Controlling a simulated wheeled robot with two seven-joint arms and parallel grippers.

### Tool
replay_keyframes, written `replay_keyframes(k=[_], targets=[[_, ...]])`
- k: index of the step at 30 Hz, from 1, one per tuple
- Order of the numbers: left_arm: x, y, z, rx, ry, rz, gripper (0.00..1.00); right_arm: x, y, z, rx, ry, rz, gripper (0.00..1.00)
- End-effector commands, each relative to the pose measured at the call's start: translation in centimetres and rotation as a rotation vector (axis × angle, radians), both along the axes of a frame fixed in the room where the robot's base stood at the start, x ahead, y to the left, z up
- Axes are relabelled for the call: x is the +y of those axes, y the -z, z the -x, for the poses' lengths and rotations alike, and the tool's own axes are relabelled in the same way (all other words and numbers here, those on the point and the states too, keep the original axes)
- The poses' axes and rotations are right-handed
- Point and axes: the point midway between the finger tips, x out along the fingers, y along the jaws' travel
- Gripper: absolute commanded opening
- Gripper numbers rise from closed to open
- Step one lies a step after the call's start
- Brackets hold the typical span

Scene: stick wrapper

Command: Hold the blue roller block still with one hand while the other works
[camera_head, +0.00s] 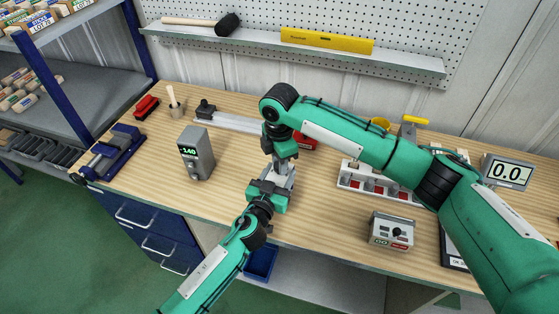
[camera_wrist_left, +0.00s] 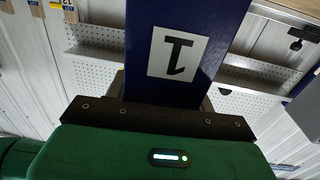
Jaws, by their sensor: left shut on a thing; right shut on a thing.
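The blue roller block (camera_wrist_left: 185,45) fills the middle of the left wrist view. It is dark blue with a white label showing an upside-down 1, and it stands out from between the jaws of my left gripper, which is shut on it. In the head view my left gripper (camera_head: 272,182) is low over the middle of the table, and the block is not clearly seen there. My right gripper (camera_head: 284,158) comes down from above, close against the left one. It is shut, but what it holds is hidden among the jaws.
A grey box reading 140 (camera_head: 195,155) and a blue vise (camera_head: 115,150) stand left. A white rack (camera_head: 352,182), a control box (camera_head: 393,230) and a 0.0 display (camera_head: 506,172) are right. A red object (camera_head: 306,143) is just behind the grippers. Bare wood lies left of them.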

Motion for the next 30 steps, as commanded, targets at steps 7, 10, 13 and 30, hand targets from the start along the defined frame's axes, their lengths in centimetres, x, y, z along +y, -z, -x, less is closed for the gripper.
replay_keyframes(k=[7, 10, 13, 30], targets=[[0.00, 0.05, 0.01, 0.001, 0.000, -0.001, 0.05, 0.15, -0.07, 0.04, 0.000, 0.231, -0.003, 0.05], [-0.01, 0.06, 0.01, 0.001, 0.000, -0.001, 0.05, 0.17, -0.06, 0.06, 0.002, 0.325, -0.003, 0.05], [-0.01, 0.05, 0.02, 0.001, 0.000, -0.001, 0.05, 0.16, -0.10, 0.02, 0.000, 0.419, -0.004, 0.05], [-0.05, 0.06, 0.05, 0.001, 0.001, -0.001, 0.05, 0.13, -0.15, -0.05, -0.001, 0.794, -0.005, 0.05]])
